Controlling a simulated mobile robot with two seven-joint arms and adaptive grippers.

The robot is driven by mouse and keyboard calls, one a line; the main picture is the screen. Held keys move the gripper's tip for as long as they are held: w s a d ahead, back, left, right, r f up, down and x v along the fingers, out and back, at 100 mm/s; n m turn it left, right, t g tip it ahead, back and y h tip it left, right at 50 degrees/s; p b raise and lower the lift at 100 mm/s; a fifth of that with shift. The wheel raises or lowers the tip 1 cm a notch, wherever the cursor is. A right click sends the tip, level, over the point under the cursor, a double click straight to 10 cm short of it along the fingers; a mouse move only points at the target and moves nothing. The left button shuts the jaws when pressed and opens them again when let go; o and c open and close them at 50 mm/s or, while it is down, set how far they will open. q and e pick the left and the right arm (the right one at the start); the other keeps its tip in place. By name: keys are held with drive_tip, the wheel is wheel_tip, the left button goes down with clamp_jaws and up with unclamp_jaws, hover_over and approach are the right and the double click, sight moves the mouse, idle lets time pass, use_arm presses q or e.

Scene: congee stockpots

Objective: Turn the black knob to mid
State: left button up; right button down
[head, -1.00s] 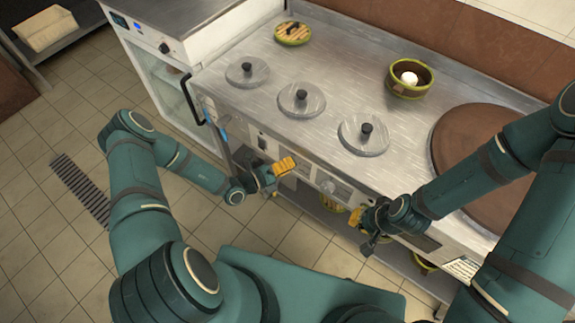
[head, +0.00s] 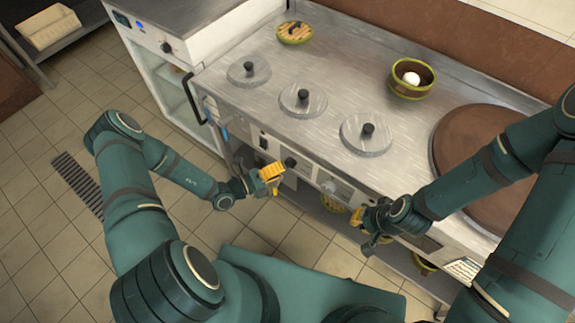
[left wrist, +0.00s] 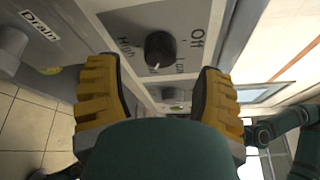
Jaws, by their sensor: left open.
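The black knob (left wrist: 160,49) is on the cooker's front panel, between the printed words High, Off and Low. Its white mark points to the bottom of the left wrist view, between High and Low. The knob also shows in the head view (head: 290,163), just right of my left gripper (head: 271,179). In the left wrist view my left gripper (left wrist: 160,95) is open. Its yellow fingers stand on either side of the knob's line, apart from the knob, with nothing between them. My right gripper (head: 359,219) is low in front of the panel's right part; its jaws are unclear.
Three lidded pots (head: 302,99) are set in the steel top. A green bowl (head: 411,80) and a large brown round lid (head: 478,152) are further right. A second knob (left wrist: 172,95) is on the panel. A Drain label (left wrist: 41,34) is at the left.

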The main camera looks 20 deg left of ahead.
use_arm(q)
drive_tip(key=v, duration=0.7)
drive_tip(key=shift+s+a, duration=0.25)
drive_tip(key=shift+s, duration=0.1)
